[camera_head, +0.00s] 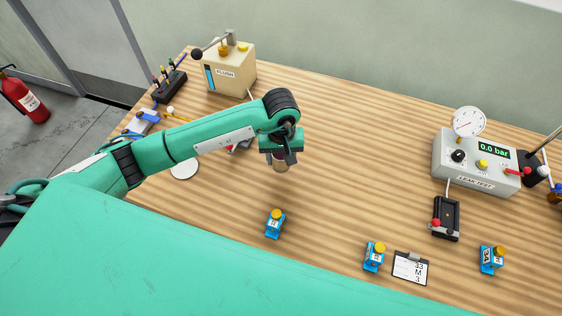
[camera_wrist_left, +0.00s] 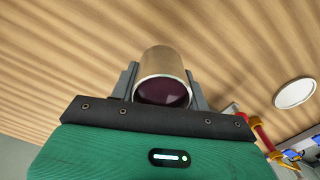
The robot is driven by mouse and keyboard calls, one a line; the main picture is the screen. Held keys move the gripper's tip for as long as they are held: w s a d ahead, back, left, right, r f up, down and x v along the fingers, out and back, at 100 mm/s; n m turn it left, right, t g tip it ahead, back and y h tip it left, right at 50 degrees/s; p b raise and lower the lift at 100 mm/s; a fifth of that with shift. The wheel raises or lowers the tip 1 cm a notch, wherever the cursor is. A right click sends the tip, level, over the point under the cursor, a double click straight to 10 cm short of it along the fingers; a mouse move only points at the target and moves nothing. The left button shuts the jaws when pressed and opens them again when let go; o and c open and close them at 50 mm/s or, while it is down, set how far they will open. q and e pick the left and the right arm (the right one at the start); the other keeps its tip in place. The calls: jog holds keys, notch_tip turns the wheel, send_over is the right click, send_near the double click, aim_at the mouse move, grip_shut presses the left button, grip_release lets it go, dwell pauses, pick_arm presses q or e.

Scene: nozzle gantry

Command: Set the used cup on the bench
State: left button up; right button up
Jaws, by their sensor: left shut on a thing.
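My left gripper (camera_head: 281,160) is shut on a small cup (camera_head: 281,167) over the middle of the wooden bench (camera_head: 340,150). In the left wrist view the cup (camera_wrist_left: 163,66) sits between the two fingers of the gripper (camera_wrist_left: 164,85). It has a tan outside and dark purple liquid or a dark inside. In the head view the gripper hides most of the cup. I cannot tell whether the cup's base touches the bench. My right gripper is not in view.
A white disc (camera_head: 184,168) lies left of the cup. A blue block with a yellow cap (camera_head: 275,223) stands in front of it, with similar ones to the right. The flush box (camera_head: 230,68) is at the back, the leak test unit (camera_head: 474,163) at the right. Bench right of the cup is clear.

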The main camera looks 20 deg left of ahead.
aim_at(281, 166)
pick_arm(q)
notch_tip(281, 166, down, 3)
jog(key=shift+f+p, duration=0.15)
jog(key=shift+p, duration=0.4)
jog(key=shift+f, duration=0.5)
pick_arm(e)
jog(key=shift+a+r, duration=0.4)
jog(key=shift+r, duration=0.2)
pick_arm(q)
jog(key=shift+f, duration=0.15)
jog(key=o, duration=1)
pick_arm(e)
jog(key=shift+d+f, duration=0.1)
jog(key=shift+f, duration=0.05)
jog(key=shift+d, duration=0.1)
